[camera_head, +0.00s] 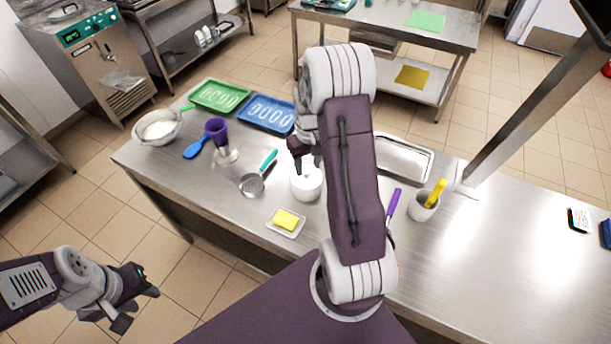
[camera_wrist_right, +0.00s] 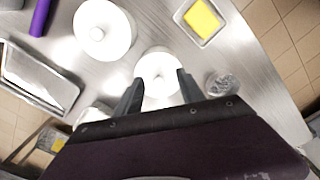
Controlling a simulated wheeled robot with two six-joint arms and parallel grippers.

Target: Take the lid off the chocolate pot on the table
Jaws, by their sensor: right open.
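A round white pot with a lid and knob (camera_head: 306,184) stands on the steel table (camera_head: 500,250). In the right wrist view a white lidded pot (camera_wrist_right: 158,65) shows just beyond and between the fingertips. A second, larger-looking white lidded pot (camera_wrist_right: 103,30) is beside it; my right arm hides it in the head view. I cannot tell which holds chocolate. My right gripper (camera_head: 305,163) is open and empty, above the near pot; it also shows in the wrist view (camera_wrist_right: 158,90). My left gripper (camera_head: 138,305) is open and empty, left of the table.
Green (camera_head: 196,97) and blue (camera_head: 245,112) trays lie behind. A metal tray (camera_head: 405,158) and a utensil cup (camera_head: 423,208) are right. The right table end is mostly clear.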

